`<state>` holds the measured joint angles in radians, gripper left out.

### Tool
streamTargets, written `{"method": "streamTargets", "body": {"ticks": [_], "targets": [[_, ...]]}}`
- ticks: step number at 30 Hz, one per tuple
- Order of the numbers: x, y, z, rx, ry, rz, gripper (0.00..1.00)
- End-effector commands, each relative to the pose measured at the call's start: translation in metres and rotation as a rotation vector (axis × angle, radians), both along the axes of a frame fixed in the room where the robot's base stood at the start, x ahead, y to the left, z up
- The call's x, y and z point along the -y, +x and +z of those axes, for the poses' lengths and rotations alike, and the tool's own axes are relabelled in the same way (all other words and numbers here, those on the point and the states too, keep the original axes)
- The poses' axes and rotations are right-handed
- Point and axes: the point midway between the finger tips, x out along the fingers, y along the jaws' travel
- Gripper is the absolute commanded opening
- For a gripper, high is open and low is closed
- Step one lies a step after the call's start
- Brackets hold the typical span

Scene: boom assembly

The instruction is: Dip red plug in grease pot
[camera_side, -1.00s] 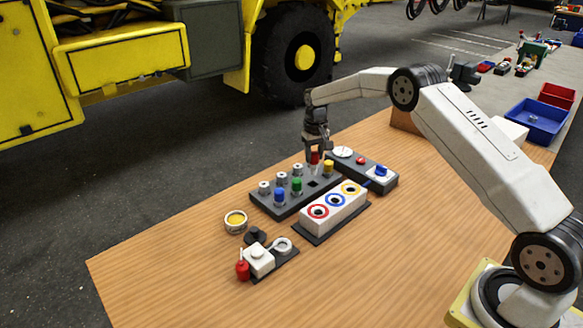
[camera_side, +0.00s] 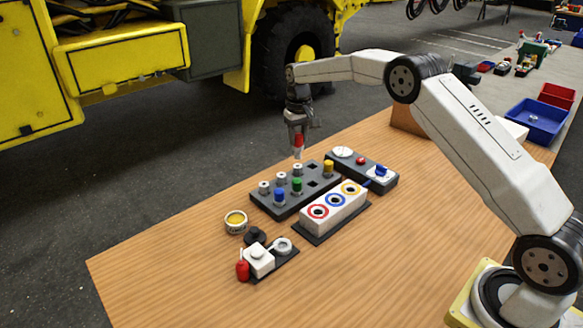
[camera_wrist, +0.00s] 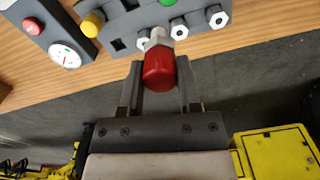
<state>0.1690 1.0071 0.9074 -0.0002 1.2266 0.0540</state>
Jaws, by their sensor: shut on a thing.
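My gripper (camera_side: 298,133) is shut on the red plug (camera_side: 299,141) and holds it upright above the far edge of the dark plug rack (camera_side: 262,199), clear of it. In the wrist view the red plug (camera_wrist: 159,68) sits between the two fingers of my gripper (camera_wrist: 160,85), its metal end pointing away from the camera. The grease pot (camera_side: 236,221), a small round tin with yellow grease, stands on the table left of the rack. The grease pot is not in the wrist view.
The rack holds blue (camera_side: 280,196), green (camera_side: 297,185) and yellow (camera_side: 328,168) plugs and metal fittings. A white block with ringed sockets (camera_side: 332,216), a gauge panel (camera_side: 372,177) and a fixture with a red knob (camera_side: 243,270) stand nearby. The table's left front is clear.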

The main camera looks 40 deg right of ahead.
Motion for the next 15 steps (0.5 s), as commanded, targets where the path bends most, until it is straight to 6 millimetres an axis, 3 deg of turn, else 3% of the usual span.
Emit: {"method": "streamTargets", "body": {"ticks": [6,15], "targets": [[-0.071,0.015,0.0,0.001,0.0,0.137,0.0],[-0.168,0.021,0.0,0.001,0.0,0.321,0.0]]}}
